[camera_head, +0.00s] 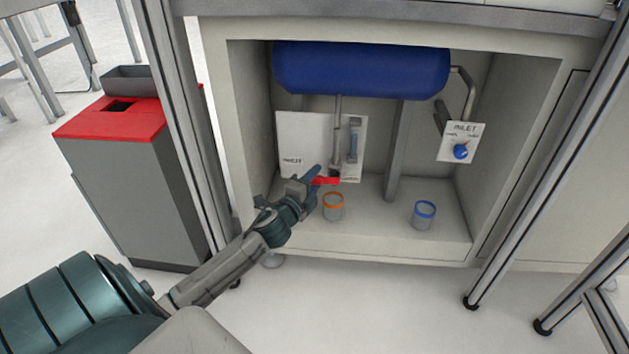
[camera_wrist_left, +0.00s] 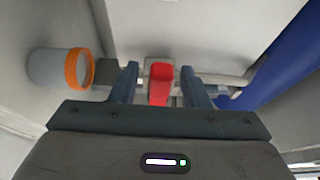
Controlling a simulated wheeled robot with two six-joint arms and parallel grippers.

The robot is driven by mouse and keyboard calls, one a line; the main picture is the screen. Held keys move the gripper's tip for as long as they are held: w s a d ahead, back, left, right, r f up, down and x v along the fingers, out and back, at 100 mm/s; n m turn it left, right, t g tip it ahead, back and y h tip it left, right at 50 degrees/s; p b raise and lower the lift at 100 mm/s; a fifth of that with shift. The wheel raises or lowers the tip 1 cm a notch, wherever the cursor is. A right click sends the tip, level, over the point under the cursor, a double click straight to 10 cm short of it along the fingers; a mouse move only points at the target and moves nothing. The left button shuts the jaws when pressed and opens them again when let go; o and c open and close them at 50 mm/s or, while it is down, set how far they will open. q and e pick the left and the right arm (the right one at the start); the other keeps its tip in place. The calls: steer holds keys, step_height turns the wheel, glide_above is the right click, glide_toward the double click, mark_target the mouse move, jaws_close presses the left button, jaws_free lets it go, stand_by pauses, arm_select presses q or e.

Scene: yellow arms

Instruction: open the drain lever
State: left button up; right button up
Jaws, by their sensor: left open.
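The red drain lever (camera_head: 327,181) is at the lower end of the pipe under the blue tank, in front of a white panel. It also shows in the left wrist view (camera_wrist_left: 160,84). My left gripper (camera_head: 316,175) reaches into the cabinet at the lever. In the left wrist view its two fingers (camera_wrist_left: 158,82) are spread apart, one on each side of the lever, with a gap on both sides. My left gripper partly hides the lever in the head view. My right gripper is not in view.
A blue tank (camera_head: 360,68) hangs at the cabinet top. A cup with an orange rim (camera_head: 333,207) stands just below the lever; a cup with a blue rim (camera_head: 424,216) stands further right. An inlet panel with a blue knob (camera_head: 460,151) is at the right. A grey post stands mid-cabinet.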

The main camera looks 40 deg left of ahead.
arm_select(q)
steer(key=shift+w, duration=0.25)
jaws_close()
